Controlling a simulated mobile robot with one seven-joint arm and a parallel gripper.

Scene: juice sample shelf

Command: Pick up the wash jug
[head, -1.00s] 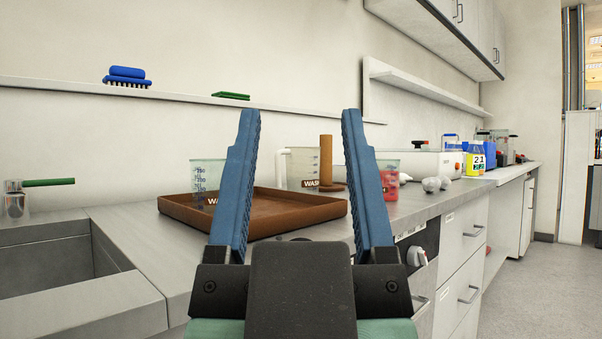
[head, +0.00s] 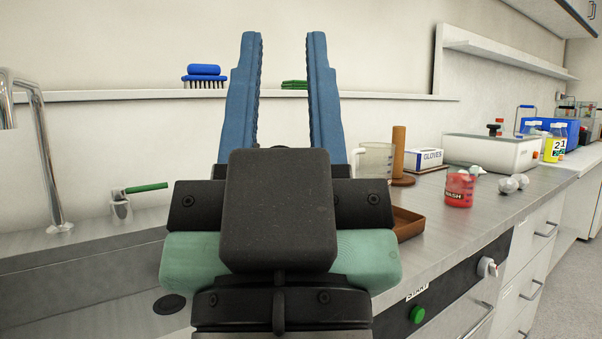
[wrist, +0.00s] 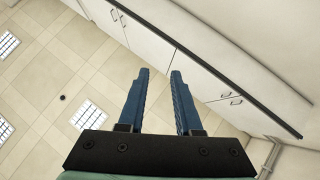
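A clear jug (head: 376,162) with a handle on its left side stands on the counter in the head view, right of my gripper. Its label is not readable now. My gripper (head: 283,40) is open and empty, with its blue fingers pointing up in front of the wall. In the wrist view my gripper (wrist: 159,74) also shows open, with nothing between the fingers. A brown tray (head: 409,226) is mostly hidden behind my gripper.
A brown post on a round base (head: 398,150) stands close beside the jug. A sink tap (head: 45,150) is at left. The wrist view faces cabinets (wrist: 160,50) and ceiling.

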